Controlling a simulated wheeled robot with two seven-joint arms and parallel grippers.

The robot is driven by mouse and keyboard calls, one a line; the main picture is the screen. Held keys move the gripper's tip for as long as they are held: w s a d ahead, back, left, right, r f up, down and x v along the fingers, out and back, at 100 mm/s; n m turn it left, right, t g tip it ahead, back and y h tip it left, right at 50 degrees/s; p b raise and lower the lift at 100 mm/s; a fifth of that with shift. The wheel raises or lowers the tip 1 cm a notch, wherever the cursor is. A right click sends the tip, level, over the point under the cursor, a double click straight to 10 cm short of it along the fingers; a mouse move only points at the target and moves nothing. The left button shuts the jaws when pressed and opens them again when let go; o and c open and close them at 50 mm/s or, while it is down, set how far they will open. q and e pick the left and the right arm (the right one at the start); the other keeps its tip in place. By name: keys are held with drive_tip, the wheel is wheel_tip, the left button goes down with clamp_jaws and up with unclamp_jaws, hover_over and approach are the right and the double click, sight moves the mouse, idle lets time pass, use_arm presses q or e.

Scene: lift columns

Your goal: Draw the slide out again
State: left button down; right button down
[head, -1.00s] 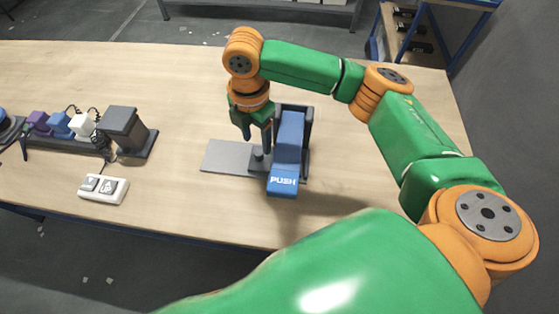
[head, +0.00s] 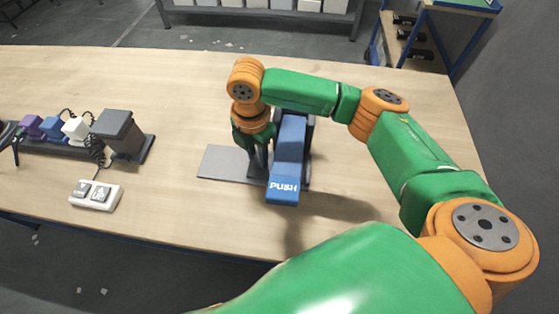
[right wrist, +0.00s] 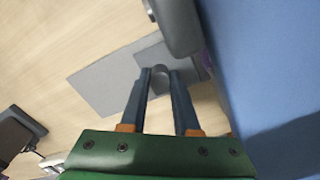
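The slide is a flat grey plate (head: 222,163) at the left of the press, and it also shows in the right wrist view (right wrist: 100,88). A short dark knob (right wrist: 160,82) stands at its end near the press. The press has a blue lever marked PUSH (head: 287,160), whose blue side fills the right of the right wrist view (right wrist: 275,70). My right gripper (head: 257,165) is down at the knob, left of the lever.
A white two-button switch box (head: 96,195) lies on the wooden table (head: 180,215) at the left. Behind it are a dark block on a base (head: 118,132) and several coloured plugs (head: 52,127). The table between them and the slide is clear.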

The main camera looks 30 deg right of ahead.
drive_tip(key=shift+w+a, duration=0.4)
drive_tip(key=shift+a, duration=0.2)
drive_tip(key=shift+w+a, duration=0.4)
drive_tip(key=shift+a, duration=0.2)
drive_tip(key=shift+w+a, duration=0.65)
drive_tip(key=shift+a, duration=0.35)
drive_tip(key=shift+w+a+b, duration=0.5)
drive_tip(key=shift+w+a, duration=0.25)
drive_tip(key=shift+a, duration=0.3)
drive_tip(key=shift+w+a+b, duration=0.7)
drive_tip(key=shift+a, duration=0.35)
drive_tip(key=c, duration=0.8)
unclamp_jaws()
drive_tip(key=shift+o, duration=0.6)
drive_tip(key=shift+d, duration=0.15)
wheel_tip(320, 180, up, 6)
drive_tip(key=p, duration=0.7)
drive_tip(key=shift+p, duration=0.3)
